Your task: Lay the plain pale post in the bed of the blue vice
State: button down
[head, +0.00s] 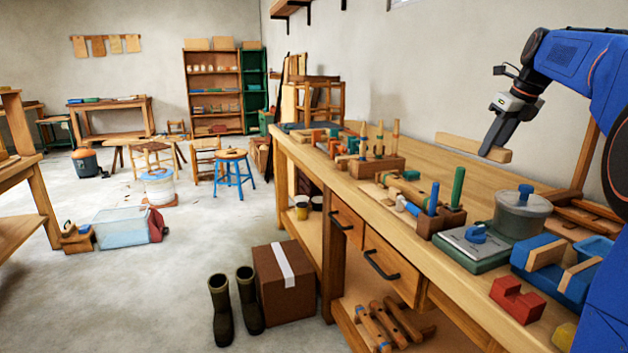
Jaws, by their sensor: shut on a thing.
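A plain pale post (460,145) is held up over the back of the workbench, lying roughly level and lengthwise across the picture. My gripper (491,148) is shut on it near its right end, with dark fingers pointing down. The blue vice (522,262) sits on the bench at the lower right, with two pale wooden jaw faces (546,254) and a gap between them. The post is above and to the left of the vice in the picture, clear of it. The vice's bed is partly hidden by the near wooden face.
A red notched block (518,299) stands in front of the vice. A grey lidded pot (521,213) and a green-based plate with a blue knob (474,246) stand left of it. Racks of upright pegs (376,165) and several tools crowd the bench (430,285) farther along.

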jog(key=shift+r, duration=0.5)
notch_tip(320, 180, down, 7)
jog(key=shift+r, duration=3.5)
notch_tip(320, 180, down, 7)
dwell(0.3)
jog(key=shift+a, duration=0.1)
